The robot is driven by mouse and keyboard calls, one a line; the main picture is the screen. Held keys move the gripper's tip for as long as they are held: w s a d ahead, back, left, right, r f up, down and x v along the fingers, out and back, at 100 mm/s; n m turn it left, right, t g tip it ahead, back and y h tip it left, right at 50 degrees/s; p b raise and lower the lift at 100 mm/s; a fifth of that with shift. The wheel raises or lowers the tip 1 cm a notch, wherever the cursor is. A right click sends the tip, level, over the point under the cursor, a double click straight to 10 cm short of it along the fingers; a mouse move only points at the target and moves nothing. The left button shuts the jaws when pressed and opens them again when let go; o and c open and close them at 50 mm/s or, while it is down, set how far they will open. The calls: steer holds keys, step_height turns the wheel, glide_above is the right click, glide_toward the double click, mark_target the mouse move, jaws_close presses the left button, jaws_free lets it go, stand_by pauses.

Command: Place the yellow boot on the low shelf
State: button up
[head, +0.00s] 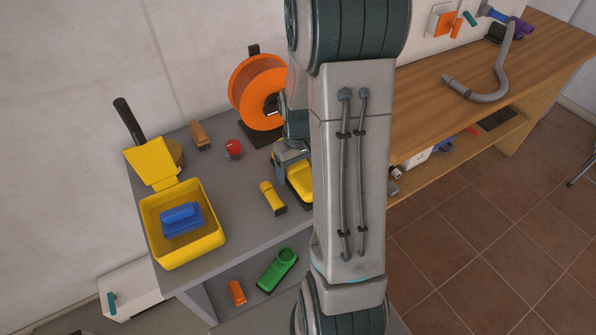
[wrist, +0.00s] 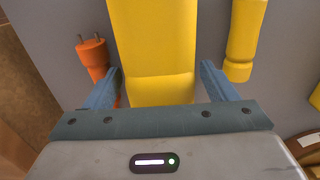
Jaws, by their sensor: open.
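The yellow boot (head: 301,181) lies on the grey table top, partly hidden behind my arm in the head view. In the wrist view the boot (wrist: 152,45) fills the middle, its near end between the fingers. My gripper (wrist: 162,82) is open, with one finger on each side of the boot. A gap shows between the boot and the right finger; the left finger is closer to it. In the head view my gripper (head: 289,152) is over the boot. A low shelf (head: 215,295) lies below the grey table top.
A yellow torch (head: 272,198) lies left of the boot. An orange plug (wrist: 93,55) is beside the left finger. An orange reel (head: 257,90) stands behind. A yellow bin (head: 215,243) is at left. A green item (head: 277,270) and an orange item (head: 237,292) occupy the low shelf.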

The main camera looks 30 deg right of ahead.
steer(key=shift+f, duration=0.65)
steer(key=c, duration=1)
steer(key=shift+c, duration=0.2)
steer(key=shift+r, duration=0.1)
steer(key=shift+r, duration=0.5)
steer(key=r, duration=0.2)
steer(key=d+r, duration=0.1)
steer(key=shift+s+r, duration=0.3)
steer(key=s+d+r, duration=0.6)
steer(key=d, duration=0.2)
steer(key=shift+s+d+r+b, duration=0.15)
steer(key=shift+s+d+b, duration=0.1)
steer(key=shift+b, duration=0.1)
